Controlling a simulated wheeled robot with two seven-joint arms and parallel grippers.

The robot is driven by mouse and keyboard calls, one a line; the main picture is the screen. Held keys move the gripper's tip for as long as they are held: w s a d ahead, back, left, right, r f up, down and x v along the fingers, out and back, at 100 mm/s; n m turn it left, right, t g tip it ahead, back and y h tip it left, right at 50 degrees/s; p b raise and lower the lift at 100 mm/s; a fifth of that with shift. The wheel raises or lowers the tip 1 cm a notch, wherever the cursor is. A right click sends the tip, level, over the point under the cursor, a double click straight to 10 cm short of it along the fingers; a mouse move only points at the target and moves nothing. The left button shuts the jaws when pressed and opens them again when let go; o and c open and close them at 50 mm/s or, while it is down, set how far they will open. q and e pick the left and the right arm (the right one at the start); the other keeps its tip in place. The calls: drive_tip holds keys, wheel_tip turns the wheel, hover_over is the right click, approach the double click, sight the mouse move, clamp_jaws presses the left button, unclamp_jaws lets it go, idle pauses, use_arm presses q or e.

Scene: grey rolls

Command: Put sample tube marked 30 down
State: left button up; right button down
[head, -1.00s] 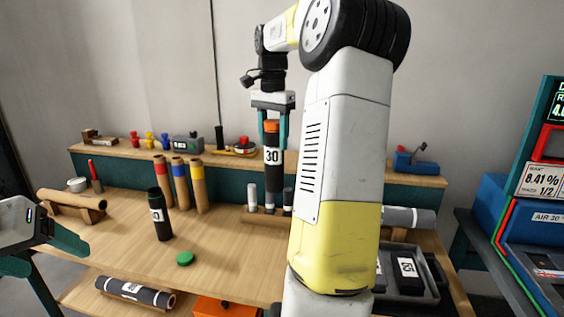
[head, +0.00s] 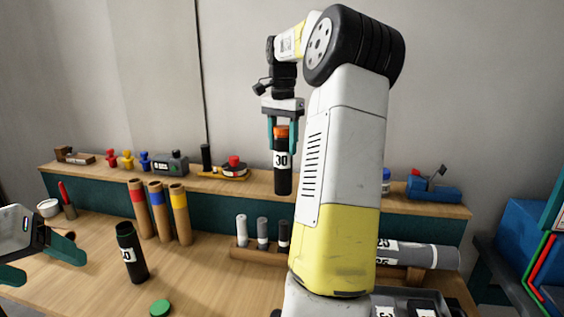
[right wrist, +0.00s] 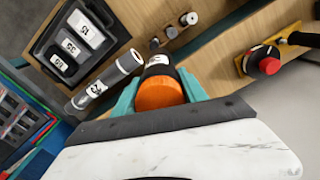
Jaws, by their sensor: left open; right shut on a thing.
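The sample tube marked 30 (head: 282,172) is black with a white label and an orange cap. It hangs upright in my right gripper (head: 283,130), which is shut around its capped top. In the head view its lower end is clear of the bench and in front of the back shelf. In the right wrist view the orange cap (right wrist: 160,93) sits between the teal fingers. My left gripper (head: 55,250) is open and empty at the left edge, left of a black open tube (head: 131,253) standing on the bench.
A wooden rack (head: 255,251) with several small tubes stands below the held tube. Tubes with red, blue and yellow bands (head: 158,211) stand left. A green cap (head: 160,308) lies in front. A dark tray (right wrist: 78,45) with labelled items and a grey roll (head: 425,255) are right.

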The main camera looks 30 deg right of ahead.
drive_tip(key=w+d+f, duration=0.1)
drive_tip(key=d+f, duration=0.1)
drive_tip(key=d, duration=0.3)
drive_tip(key=w+d+f, duration=0.2)
drive_tip(key=d, duration=0.4)
drive_tip(key=shift+d+f, duration=0.25)
drive_tip(key=shift+f, duration=0.2)
drive_tip(key=c, duration=0.6)
unclamp_jaws()
